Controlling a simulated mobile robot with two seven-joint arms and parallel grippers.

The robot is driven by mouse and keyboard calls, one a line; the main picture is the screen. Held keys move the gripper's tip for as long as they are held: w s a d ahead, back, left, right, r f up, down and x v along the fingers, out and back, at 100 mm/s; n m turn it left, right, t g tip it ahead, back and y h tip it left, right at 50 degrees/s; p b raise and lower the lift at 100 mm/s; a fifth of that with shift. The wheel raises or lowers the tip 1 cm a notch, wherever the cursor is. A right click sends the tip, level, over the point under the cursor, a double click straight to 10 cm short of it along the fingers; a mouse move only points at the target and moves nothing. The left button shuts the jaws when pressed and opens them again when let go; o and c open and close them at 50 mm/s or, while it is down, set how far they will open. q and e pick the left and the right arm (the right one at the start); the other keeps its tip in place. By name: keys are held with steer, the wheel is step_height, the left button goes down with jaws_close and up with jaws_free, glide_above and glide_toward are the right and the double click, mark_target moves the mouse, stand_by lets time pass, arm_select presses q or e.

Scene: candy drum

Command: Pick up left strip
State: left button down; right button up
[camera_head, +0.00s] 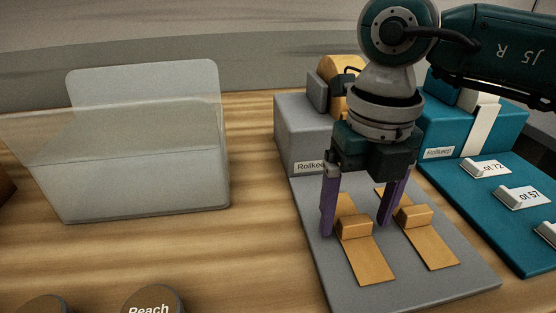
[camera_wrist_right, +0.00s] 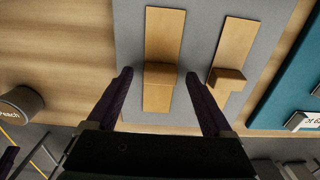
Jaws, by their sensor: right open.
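The left strip (camera_head: 372,262) is a flat orange-tan strip with a raised block (camera_head: 356,228) on it, lying on a grey board. It also shows in the right wrist view (camera_wrist_right: 165,35). A second, similar strip (camera_head: 434,250) lies to its right. My right gripper (camera_head: 357,229) points down with its two purple fingers open, one on each side of the left strip's block. In the right wrist view the block (camera_wrist_right: 162,73) sits between the open fingertips (camera_wrist_right: 159,74), with gaps visible on both sides. The gripper partly hides the strip's far end.
The grey board (camera_head: 325,270) belongs to a grey dispenser (camera_head: 292,130) behind my gripper. A teal dispenser (camera_head: 470,195) with white labelled tags stands at right. A clear panelled box (camera_head: 150,150) stands at left. Round "Peach" lid (camera_head: 152,303) is in front. Bare wood lies between.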

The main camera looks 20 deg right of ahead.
steer(key=shift+c, duration=0.3)
jaws_close()
stand_by(0.4)
